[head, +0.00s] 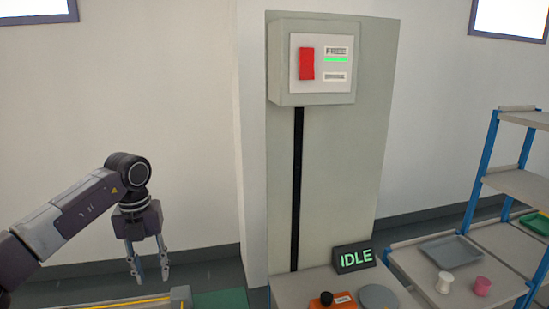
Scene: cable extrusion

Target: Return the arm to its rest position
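My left arm comes in from the left, with its wrist bent so the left gripper (152,278) points down. Its two fingers stand apart with nothing between them, in front of the wall and above the low bench at the bottom left. My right gripper does not show. The grey panel box (283,93) on the pillar carries a red switch (307,64) and two labels, the upper reading "FREE" with a green bar lit under it. A sign (354,257) reading "IDLE" in green stands on the grey cabinet below.
An orange box with a black knob (326,300) and a round grey disc (379,298) sit on the cabinet top. A blue-framed shelf (515,184) at the right holds a grey tray (451,251), a white spool (444,282) and a pink piece (482,286). Open space lies between my gripper and the pillar.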

